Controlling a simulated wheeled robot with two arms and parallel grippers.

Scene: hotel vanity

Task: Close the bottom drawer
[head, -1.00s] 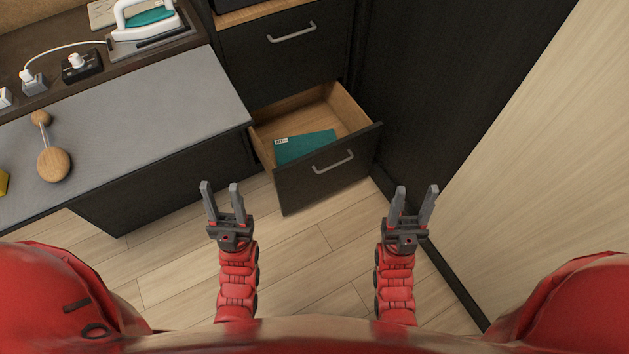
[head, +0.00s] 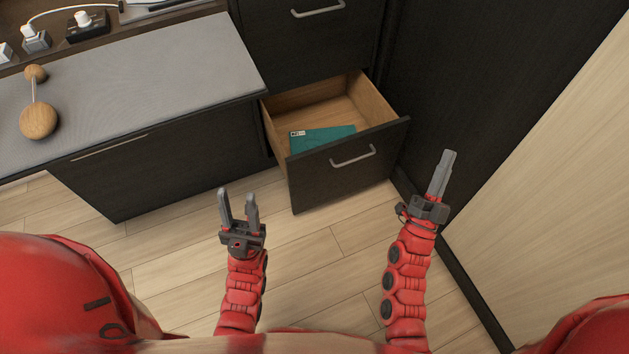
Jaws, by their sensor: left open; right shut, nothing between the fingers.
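The bottom drawer (head: 340,172) stands pulled out of the dark cabinet. It has a dark front, a light wood inside and a grey bar handle (head: 353,157). A teal flat item (head: 322,139) with a small white label lies in it. My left gripper (head: 238,196) is open and empty, in front of the drawer and to its left. My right gripper (head: 446,160) is shut and empty, to the right of the drawer front, apart from it in the picture and near the dark panel.
A closed drawer with a handle (head: 318,11) sits above. A grey-topped bench (head: 140,85) stands at the left, with a wooden ball-ended object (head: 38,121) on it. A dark panel (head: 480,90) and a pale wall (head: 560,190) bound the right. The wood floor in front is clear.

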